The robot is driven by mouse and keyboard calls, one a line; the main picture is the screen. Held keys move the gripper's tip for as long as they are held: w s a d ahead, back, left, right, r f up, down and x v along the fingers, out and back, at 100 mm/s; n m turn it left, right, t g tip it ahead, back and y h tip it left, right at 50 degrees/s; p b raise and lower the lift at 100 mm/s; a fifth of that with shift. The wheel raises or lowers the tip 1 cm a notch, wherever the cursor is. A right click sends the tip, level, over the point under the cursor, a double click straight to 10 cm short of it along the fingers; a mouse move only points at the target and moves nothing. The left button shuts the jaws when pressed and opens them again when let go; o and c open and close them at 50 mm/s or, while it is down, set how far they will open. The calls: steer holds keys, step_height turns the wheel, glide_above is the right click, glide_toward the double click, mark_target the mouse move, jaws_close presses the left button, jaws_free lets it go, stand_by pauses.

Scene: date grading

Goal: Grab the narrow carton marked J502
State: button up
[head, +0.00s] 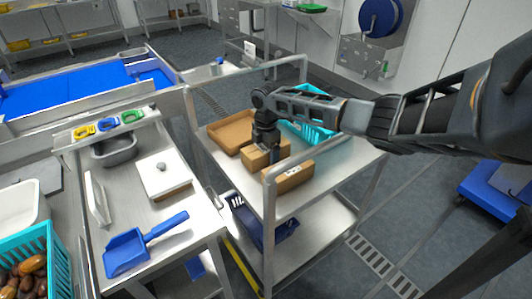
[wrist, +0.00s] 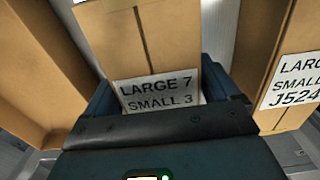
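My gripper (head: 266,143) points down over a brown carton (head: 257,158) on the top shelf of a metal cart. In the wrist view the spread fingers (wrist: 160,95) stand at either side of this carton (wrist: 170,40), which sits slightly turned between them. Its label reads LARGE 7, SMALL 3; the line below is hidden by my gripper, so its code cannot be read. Firm contact is not visible. A second carton (head: 288,178) stands to the right; in the wrist view this right carton (wrist: 265,60) shows LARGE, SMALL and J524, partly cut off.
A shallow brown tray (head: 232,146) lies left of the cartons, and a turquoise basket (head: 318,133) stands behind. The cart's metal handle rail (head: 268,205) rises close to the right carton. A side table with a blue dustpan (head: 127,250) stands left.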

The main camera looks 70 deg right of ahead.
steer(key=c, duration=0.9)
steer(key=shift+r, duration=0.1)
steer(key=shift+c, duration=0.2)
